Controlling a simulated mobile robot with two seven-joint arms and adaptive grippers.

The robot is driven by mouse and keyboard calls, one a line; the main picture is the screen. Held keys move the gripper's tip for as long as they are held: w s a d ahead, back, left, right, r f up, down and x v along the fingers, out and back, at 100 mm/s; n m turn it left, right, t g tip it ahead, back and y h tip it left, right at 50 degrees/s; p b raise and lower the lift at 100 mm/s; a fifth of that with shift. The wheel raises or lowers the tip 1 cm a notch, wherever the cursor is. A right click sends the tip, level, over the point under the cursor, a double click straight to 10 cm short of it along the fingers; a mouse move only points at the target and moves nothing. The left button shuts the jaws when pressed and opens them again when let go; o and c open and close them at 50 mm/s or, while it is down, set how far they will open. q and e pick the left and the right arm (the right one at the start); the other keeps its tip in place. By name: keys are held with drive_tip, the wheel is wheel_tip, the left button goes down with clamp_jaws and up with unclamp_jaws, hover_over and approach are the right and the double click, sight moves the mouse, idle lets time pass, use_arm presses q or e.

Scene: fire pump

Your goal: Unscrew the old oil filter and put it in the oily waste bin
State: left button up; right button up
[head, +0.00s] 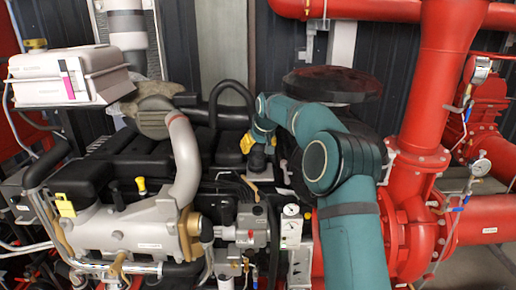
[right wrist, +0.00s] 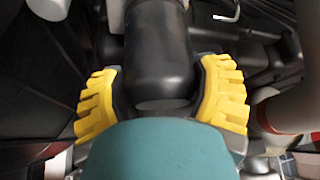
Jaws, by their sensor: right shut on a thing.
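The oil filter appears as a black cylinder (right wrist: 160,50) in the right wrist view, between the ribbed yellow fingers of my right gripper (right wrist: 162,90). The fingers are closed on its two sides. In the head view my right gripper (head: 258,142) is small and reaches down among the engine parts. A dark round part (head: 257,160) shows just below its yellow fingertips. I cannot tell whether the filter is still threaded on its mount. No oily waste bin shows in either view. My left gripper is not in view.
The engine (head: 130,160) with its grey pipe (head: 185,155) fills the left and middle. Red pump pipework (head: 425,100) stands at the right. Hoses and fittings crowd the gripper, leaving little free room.

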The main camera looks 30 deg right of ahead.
sight(258, 144)
drive_tip(key=shift+r, duration=2.25)
drive_tip(key=shift+s+a+b, duration=0.2)
drive_tip(key=shift+s+b, duration=0.05)
drive_tip(key=shift+b, duration=0.15)
drive_tip(key=shift+s+a+r+b, duration=0.25)
drive_tip(key=shift+s+a+b, duration=0.2)
drive_tip(key=shift+s+b, duration=0.35)
drive_tip(key=shift+s+a+r+b, duration=0.2)
drive_tip(key=shift+s+a+b, duration=0.1)
drive_tip(key=shift+s+b, duration=0.2)
drive_tip(key=shift+s+a+r+b, duration=0.15)
drive_tip(key=shift+s+a+b, duration=0.15)
drive_tip(key=shift+s+b, duration=0.15)
drive_tip(key=shift+s+a+r+b, duration=0.25)
drive_tip(key=shift+s+a+b, duration=0.05)
drive_tip(key=shift+s, duration=0.2)
drive_tip(key=shift+s+a+r+b, duration=0.2)
drive_tip(key=shift+s+a+b, duration=0.1)
drive_tip(key=shift+s, duration=0.2)
